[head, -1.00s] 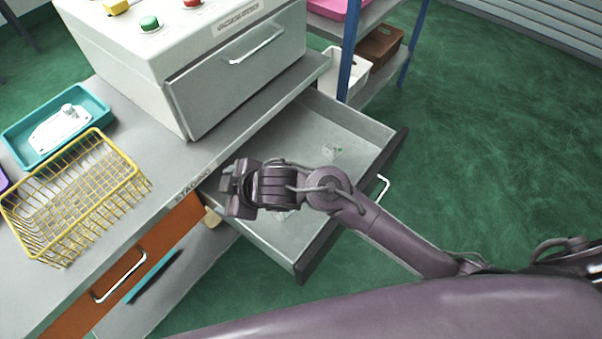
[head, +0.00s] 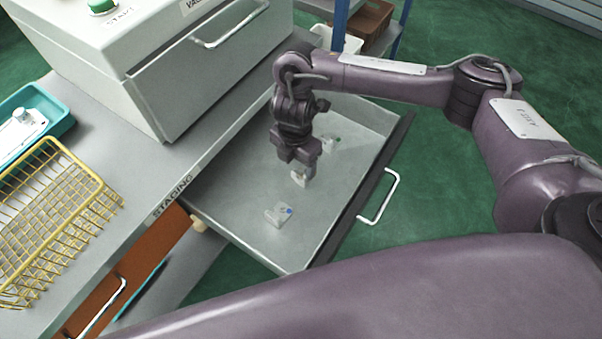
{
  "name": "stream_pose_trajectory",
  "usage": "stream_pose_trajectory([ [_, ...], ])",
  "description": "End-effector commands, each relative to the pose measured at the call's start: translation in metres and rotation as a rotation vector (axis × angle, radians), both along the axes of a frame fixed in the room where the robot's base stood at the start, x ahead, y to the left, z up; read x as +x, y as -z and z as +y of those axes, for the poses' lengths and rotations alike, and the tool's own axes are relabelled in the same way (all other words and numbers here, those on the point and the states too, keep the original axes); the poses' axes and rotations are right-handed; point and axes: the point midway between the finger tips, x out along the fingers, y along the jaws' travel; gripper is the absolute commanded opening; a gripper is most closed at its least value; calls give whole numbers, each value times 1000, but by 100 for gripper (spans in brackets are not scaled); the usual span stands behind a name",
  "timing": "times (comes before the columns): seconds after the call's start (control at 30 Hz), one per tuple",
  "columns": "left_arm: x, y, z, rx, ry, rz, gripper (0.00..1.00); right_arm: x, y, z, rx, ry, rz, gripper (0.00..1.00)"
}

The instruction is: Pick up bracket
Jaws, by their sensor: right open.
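Small pale grey castings lie in the open drawer (head: 236,178). My left gripper is not in view.
The drawer's walls and front panel with a white handle (head: 379,197) surround the castings. The grey counter (head: 125,190) carries a yellow wire basket (head: 50,215), a teal tray (head: 62,122) and a large grey machine (head: 150,60). Shelving with bins (head: 368,20) stands behind.

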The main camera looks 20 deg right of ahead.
Motion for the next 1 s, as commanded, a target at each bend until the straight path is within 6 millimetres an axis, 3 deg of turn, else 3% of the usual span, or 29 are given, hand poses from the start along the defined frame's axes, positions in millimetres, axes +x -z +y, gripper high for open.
stream_pose_trajectory([
  [0.17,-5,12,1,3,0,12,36,-2,25,-1,3,1,3,67],
  [0.3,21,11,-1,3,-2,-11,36,-4,47,-4,3,1,3,67],
  [0.4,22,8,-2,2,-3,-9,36,-3,56,-3,2,0,1,67],
  [0.73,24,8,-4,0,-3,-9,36,-3,63,-3,2,-1,-2,67],
  [1.0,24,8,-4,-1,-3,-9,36,-3,63,-3,2,-1,-2,32],
])
